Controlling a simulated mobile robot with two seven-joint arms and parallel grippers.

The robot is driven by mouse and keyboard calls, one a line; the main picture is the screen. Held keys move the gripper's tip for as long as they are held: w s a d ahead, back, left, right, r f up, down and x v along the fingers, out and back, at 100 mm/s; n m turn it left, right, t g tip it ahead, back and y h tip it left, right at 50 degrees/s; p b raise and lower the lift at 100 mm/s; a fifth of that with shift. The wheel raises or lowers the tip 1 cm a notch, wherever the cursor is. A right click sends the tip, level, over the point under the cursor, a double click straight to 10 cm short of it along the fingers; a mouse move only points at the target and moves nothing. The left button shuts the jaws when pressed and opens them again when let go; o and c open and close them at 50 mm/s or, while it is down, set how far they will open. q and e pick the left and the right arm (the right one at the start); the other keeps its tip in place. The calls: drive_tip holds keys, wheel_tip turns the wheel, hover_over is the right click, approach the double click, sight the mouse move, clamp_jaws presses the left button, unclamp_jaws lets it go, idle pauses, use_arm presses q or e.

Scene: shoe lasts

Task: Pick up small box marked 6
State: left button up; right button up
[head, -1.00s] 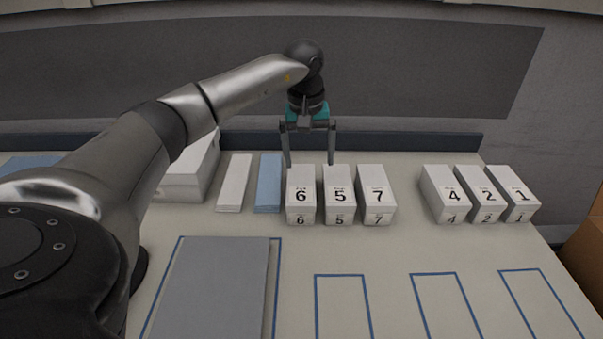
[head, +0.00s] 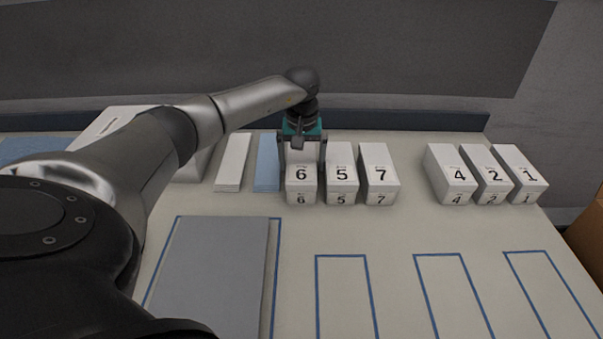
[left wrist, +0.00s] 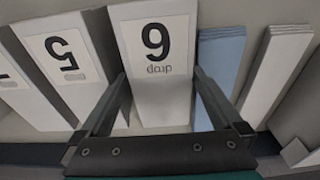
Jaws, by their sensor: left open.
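The small white box marked 6 (head: 301,184) stands on the table at the left end of a row with the boxes marked 5 and 7. My left gripper (head: 303,158) is open and low over the far part of this box, one finger on each side of it. In the left wrist view the box marked 6 (left wrist: 157,62) lies between the two fingers of the gripper (left wrist: 165,92). The fingertips reach down beside the box; whether they touch it I cannot tell. My right gripper is not in view.
Box 5 (head: 342,182) stands close on the right of box 6, then box 7 (head: 380,180). A blue flat piece (head: 267,165) lies close on its left, beside a white one (head: 233,164). Boxes 4 (head: 452,180), 2 (head: 487,178) and 1 (head: 520,178) stand further right. A grey slab (head: 212,275) lies in front.

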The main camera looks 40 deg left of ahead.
use_arm(q)
drive_tip(key=f, duration=0.3)
drive_tip(key=shift+w+a+f, duration=0.1)
drive_tip(key=shift+a+f, duration=0.1)
drive_tip(key=c, duration=1.2)
drive_tip(key=shift+r, duration=0.1)
drive_tip(key=shift+c, duration=0.3)
drive_tip(key=shift+r, duration=0.1)
